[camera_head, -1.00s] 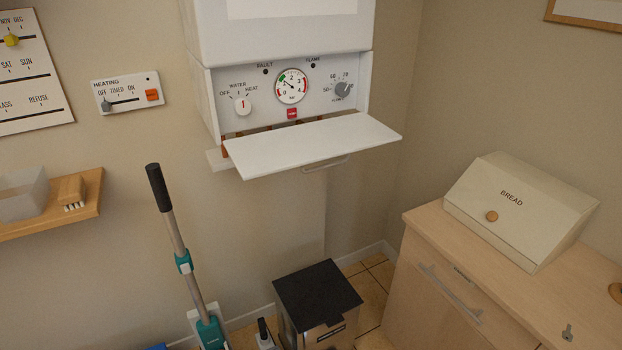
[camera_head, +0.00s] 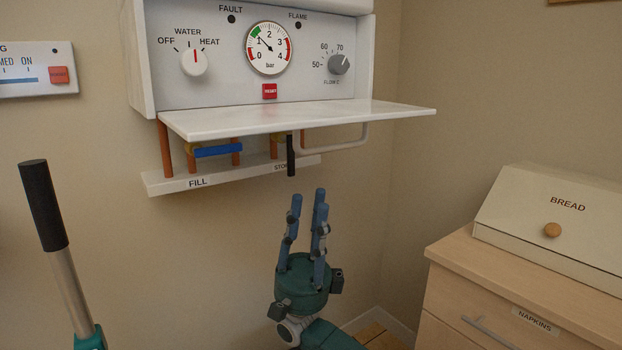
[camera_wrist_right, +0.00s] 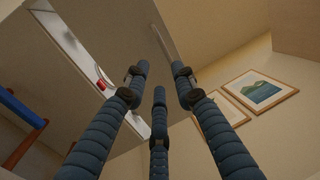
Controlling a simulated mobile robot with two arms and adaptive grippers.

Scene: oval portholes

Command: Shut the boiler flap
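The boiler flap (camera_head: 300,120) is a white panel that stands open, sticking out roughly level below the boiler's control panel (camera_head: 200,85). A pale bar handle (camera_head: 345,145) hangs under its front edge. My right gripper (camera_head: 308,192) is below the flap and handle, fingers pointing up, apart and empty; it does not appear to touch the flap. In the right wrist view my gripper's fingers (camera_wrist_right: 157,78) are spread, with the shaded flap (camera_wrist_right: 105,45) above them at the upper left. My left gripper is not in view.
Under the flap are copper pipes, a blue lever (camera_head: 218,151), a black lever (camera_head: 291,157) and a FILL shelf (camera_head: 165,184). A mop handle (camera_head: 45,205) stands at left. A bread bin (camera_head: 560,225) sits on a wooden cabinet (camera_head: 450,260) at right.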

